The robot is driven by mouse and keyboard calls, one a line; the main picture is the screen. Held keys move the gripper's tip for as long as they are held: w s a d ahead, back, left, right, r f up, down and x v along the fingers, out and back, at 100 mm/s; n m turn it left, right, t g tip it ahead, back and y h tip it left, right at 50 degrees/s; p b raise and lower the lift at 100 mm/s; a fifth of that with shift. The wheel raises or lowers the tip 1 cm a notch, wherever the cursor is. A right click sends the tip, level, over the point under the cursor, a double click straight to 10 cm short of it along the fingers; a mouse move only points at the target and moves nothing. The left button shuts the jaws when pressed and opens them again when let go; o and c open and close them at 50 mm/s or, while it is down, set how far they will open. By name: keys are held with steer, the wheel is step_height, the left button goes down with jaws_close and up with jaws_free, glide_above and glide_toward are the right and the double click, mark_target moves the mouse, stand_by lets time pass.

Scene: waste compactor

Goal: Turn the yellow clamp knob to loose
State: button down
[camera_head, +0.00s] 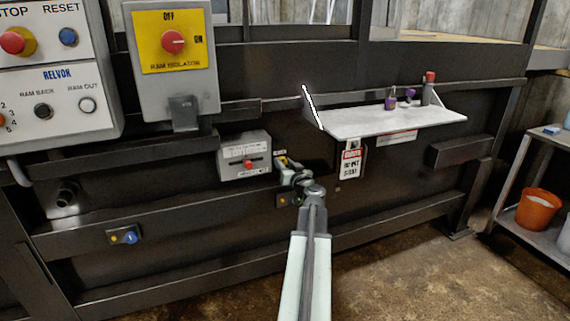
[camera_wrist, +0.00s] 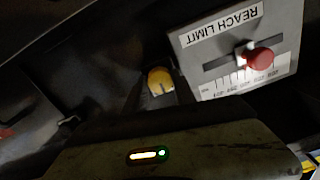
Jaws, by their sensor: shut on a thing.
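The yellow clamp knob (camera_wrist: 160,80) shows in the middle of the wrist view, just beyond the dark gripper body and beside the grey reach-limit box. A bit of yellow (camera_head: 281,160) shows at the end of my arm in the head view, right of the same box. My gripper (camera_head: 288,168) is shut on the yellow knob. The fingers are dark and hard to make out in the wrist view, and they hide part of the knob. I cannot read any loose or tight marking near it.
The reach-limit box (camera_head: 244,156) with its red slider knob (camera_wrist: 258,59) is close on the left in the head view. A white shelf (camera_head: 380,121) holding small items juts out at upper right, with a red-and-white tag (camera_head: 351,163) below. Open floor lies at lower right.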

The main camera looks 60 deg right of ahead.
steer(key=shift+s, duration=0.15)
steer(key=shift+f+m+h+b, duration=0.15)
steer(key=shift+m+h+b, duration=0.2)
steer(key=shift+m, duration=8.65)
steer(key=c, duration=1)
jaws_free()
steer(key=shift+a, duration=0.1)
